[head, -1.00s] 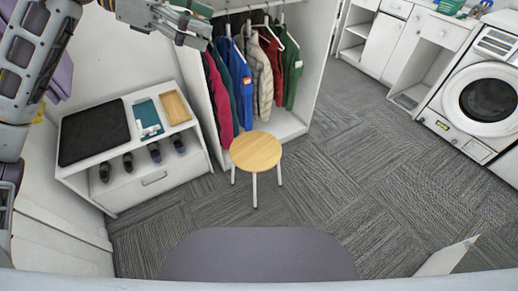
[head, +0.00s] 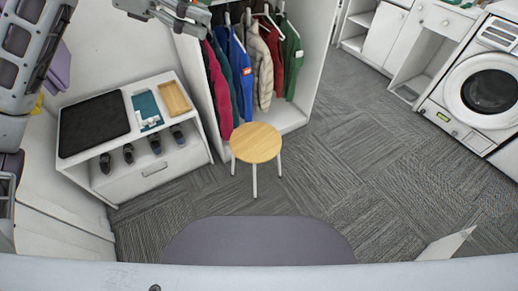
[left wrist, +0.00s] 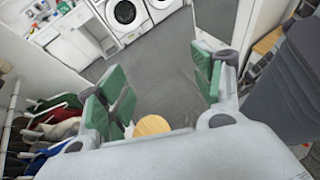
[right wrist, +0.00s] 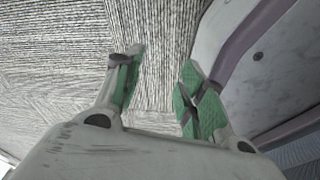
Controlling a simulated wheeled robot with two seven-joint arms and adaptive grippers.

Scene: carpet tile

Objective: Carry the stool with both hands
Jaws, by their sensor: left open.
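The stool (head: 256,143) has a round light-wood seat and pale legs. It stands upright on the carpet in front of the open wardrobe. My left gripper (head: 190,14) is high at the top of the head view, apart from the stool. In the left wrist view its green-padded fingers (left wrist: 162,88) are spread and empty, with the stool seat (left wrist: 152,125) beyond and below them. My right gripper is outside the head view. In the right wrist view its fingers (right wrist: 162,82) are apart with only carpet between them.
A white shoe cabinet (head: 112,182) with a dark mat and trays stands left of the stool. Jackets (head: 250,65) hang in the wardrobe behind it. A washing machine (head: 480,88) is at the right. Carpet (head: 350,170) right of the stool is clear.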

